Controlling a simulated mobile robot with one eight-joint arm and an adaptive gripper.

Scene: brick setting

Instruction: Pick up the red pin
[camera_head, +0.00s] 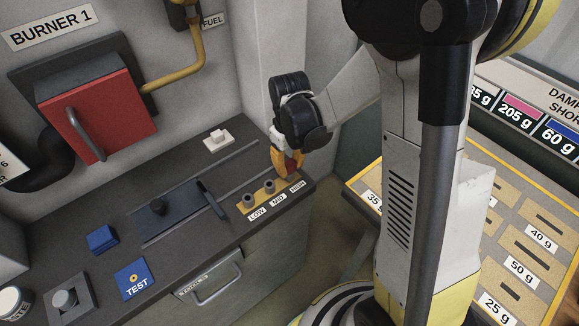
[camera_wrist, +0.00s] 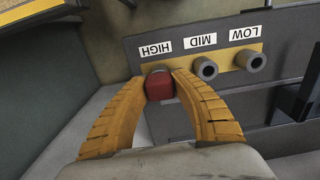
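The red pin (camera_wrist: 160,86) is at the HIGH end of the yellow strip in the wrist view, in front of the grey socket (camera_wrist: 157,68) there. I cannot tell whether it is still seated in that socket. My gripper (camera_wrist: 159,80) has its two yellow fingers curved in on both sides of the pin, with their tips against it. In the head view my gripper (camera_head: 287,160) points down at the counter's right front corner, and red shows at its fingers.
The MID socket (camera_wrist: 205,68) and LOW socket (camera_wrist: 250,60) stand empty beside it. A dark slider plate (camera_head: 172,212), a blue block (camera_head: 102,238) and a white switch (camera_head: 217,140) are on the counter. A wall rises close behind my gripper. A yellow weight tray (camera_head: 530,235) is at right.

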